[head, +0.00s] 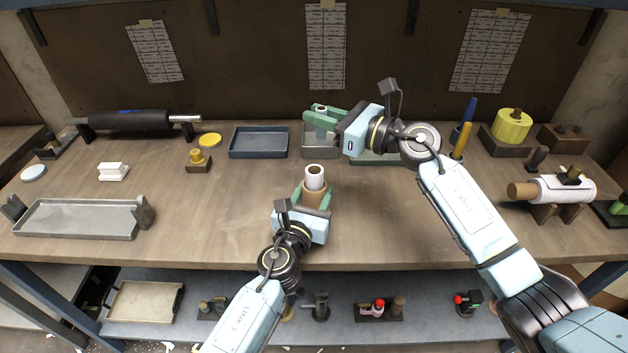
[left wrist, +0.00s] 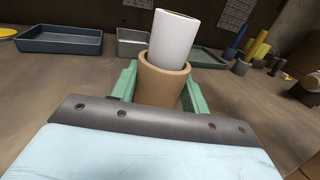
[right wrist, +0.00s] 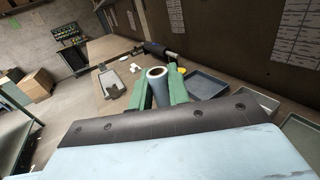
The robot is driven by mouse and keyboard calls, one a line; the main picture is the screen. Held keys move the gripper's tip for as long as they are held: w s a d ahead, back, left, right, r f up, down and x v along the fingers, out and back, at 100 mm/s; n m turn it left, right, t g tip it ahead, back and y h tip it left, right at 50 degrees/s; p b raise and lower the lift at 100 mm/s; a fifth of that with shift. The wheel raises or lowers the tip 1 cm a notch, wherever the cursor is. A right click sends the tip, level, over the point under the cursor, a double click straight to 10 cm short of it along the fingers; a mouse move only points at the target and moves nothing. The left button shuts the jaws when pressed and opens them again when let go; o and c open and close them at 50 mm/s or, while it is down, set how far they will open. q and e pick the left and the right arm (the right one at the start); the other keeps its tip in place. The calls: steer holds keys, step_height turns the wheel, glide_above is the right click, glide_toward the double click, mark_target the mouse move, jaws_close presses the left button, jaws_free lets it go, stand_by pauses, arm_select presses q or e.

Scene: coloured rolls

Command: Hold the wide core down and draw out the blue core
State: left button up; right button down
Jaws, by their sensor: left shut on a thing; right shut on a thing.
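The wide brown core (head: 314,194) stands upright on the table, with a white core (head: 315,176) sticking up out of it. In the left wrist view the wide core (left wrist: 160,84) sits between my green fingers, and the white core (left wrist: 174,40) leans slightly inside it. My left gripper (head: 313,197) is shut on the wide core. My right gripper (head: 322,117) is shut on a blue-grey core, up and behind the wide core. That blue core (right wrist: 158,92) shows between the fingers in the right wrist view, apart from the wide core.
A small grey tray (head: 309,150) lies below the right gripper, with a dark blue tray (head: 258,142) to its left. Blue (head: 469,110) and yellow (head: 461,140) rods stand at right. A metal tray (head: 75,219) is at left.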

arm_select(q)
steer(key=shift+s+a+f, duration=0.1)
steer(key=shift+f, duration=0.35)
arm_select(e)
steer(key=shift+w+d+r, duration=0.3)
steer(key=shift+w+r, duration=0.2)
steer(key=shift+w, duration=0.3)
steer(key=shift+w+d+r, duration=0.25)
steer(key=shift+w+r, duration=0.25)
steer(key=shift+w, duration=0.25)
arm_select(q)
steer(key=o, duration=1.2)
steer(key=shift+r, duration=0.25)
steer(key=shift+s+a, duration=0.1)
steer(key=shift+s, duration=0.4)
steer(key=p+v, duration=0.1)
steer(key=v, duration=0.2)
steer(key=shift+s+a, duration=0.1)
steer(key=shift+s, duration=0.05)
steer(key=shift+v, duration=2.2)
arm_select(e)
steer(key=shift+r, duration=0.65)
